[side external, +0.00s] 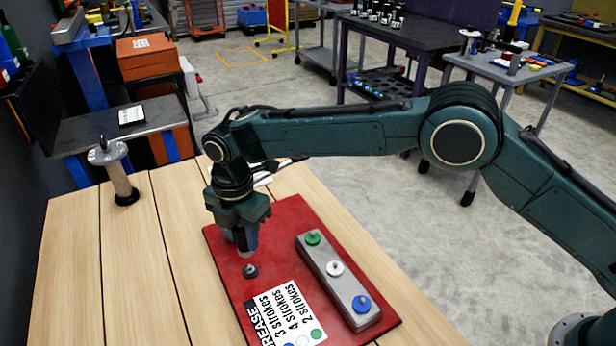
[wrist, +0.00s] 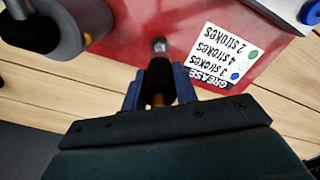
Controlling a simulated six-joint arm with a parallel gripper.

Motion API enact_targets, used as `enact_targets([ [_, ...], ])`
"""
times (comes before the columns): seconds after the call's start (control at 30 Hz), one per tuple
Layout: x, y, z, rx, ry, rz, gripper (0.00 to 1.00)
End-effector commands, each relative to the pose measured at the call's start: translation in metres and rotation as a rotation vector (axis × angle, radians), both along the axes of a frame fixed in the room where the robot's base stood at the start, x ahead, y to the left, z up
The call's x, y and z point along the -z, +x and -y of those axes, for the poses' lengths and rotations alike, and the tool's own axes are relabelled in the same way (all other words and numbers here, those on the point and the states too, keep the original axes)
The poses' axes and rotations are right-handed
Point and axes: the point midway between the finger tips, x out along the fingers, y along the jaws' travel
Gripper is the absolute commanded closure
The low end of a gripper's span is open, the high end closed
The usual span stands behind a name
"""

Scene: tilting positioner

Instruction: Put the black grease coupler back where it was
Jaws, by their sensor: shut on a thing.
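My gripper (side external: 246,250) is low over the red board, pointing down. In the wrist view its two blue-grey fingers (wrist: 160,92) are closed on a black piece, which I take to be the black grease coupler (wrist: 158,78). In the side view, a small dark round fitting (side external: 250,271) shows on the red board (side external: 222,262) just below the fingertips. I cannot tell whether the held piece touches it. A grey tip (wrist: 160,45) shows beyond the held piece in the wrist view.
A grey block (side external: 340,290) with green, white and blue fittings lies on the board, right of a printed grease-stroke label (side external: 284,314). A grey cylinder with a black foot (side external: 122,178) stands on the table's far left. Bare wood (side external: 110,270) lies left of the board.

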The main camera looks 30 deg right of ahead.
Motion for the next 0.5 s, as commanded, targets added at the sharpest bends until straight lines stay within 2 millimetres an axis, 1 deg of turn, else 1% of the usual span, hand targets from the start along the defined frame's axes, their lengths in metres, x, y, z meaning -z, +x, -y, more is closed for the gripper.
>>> enact_targets([
  [0.17,0.011,0.0,0.0,0.0,-0.001,-0.001,1.0],
  [0.3,0.028,0.0,0.0,0.0,-0.001,-0.002,1.0],
  [0.4,0.037,0.0,0.0,0.0,-0.001,-0.001,1.0],
  [0.5,0.042,0.0,0.0,0.0,0.0,0.0,1.0],
])
